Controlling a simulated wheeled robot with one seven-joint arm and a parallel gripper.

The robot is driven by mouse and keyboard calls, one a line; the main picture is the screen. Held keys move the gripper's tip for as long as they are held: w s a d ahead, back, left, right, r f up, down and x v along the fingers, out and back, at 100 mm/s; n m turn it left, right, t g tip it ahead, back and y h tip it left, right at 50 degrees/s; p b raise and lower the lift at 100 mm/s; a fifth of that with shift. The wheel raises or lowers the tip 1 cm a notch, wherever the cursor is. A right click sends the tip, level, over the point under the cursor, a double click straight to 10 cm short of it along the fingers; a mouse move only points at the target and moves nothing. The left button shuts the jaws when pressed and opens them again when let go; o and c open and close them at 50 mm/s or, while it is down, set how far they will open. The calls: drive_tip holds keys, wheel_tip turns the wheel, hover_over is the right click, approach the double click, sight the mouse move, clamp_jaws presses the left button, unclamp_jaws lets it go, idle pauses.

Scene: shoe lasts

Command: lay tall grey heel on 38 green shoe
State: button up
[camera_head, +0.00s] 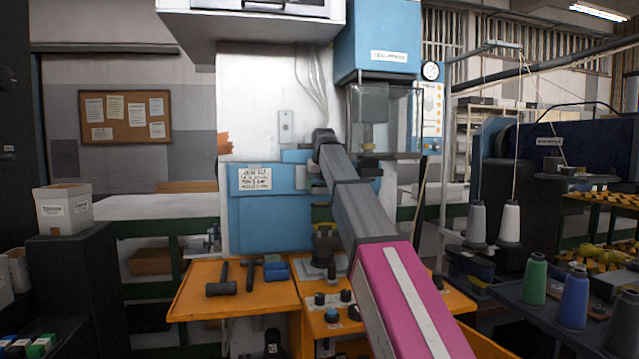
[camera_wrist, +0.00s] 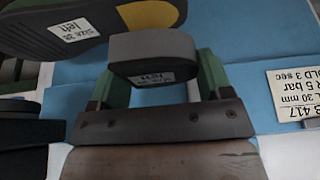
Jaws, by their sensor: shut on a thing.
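In the wrist view my gripper (camera_wrist: 158,80) is shut on a grey heel (camera_wrist: 150,50), with green fingers on both sides of it. The heel has a small white label on its near face. Beyond the heel is a dark shoe sole (camera_wrist: 40,30) with a yellow patch (camera_wrist: 150,14) and a label reading size 38 left. The heel overlaps the sole in the picture; I cannot tell whether they touch. In the head view my arm reaches to the blue press, and the gripper and heel cannot be made out there.
The blue press (camera_head: 375,40) stands over the work spot. A dark block (camera_wrist: 25,125) is at the left of the wrist view. An orange table (camera_head: 235,305) holds a hammer (camera_head: 222,280). Thread cones (camera_head: 573,300) stand at right, and a white box (camera_head: 63,210) at left.

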drive_tip(key=shift+f, duration=1.8)
drive_tip(key=shift+f, duration=0.2)
drive_tip(key=o, duration=1)
drive_tip(key=shift+r, duration=0.1)
drive_tip(key=v, duration=1)
drive_tip(key=shift+r, duration=0.3)
drive_tip(key=shift+s, duration=0.2)
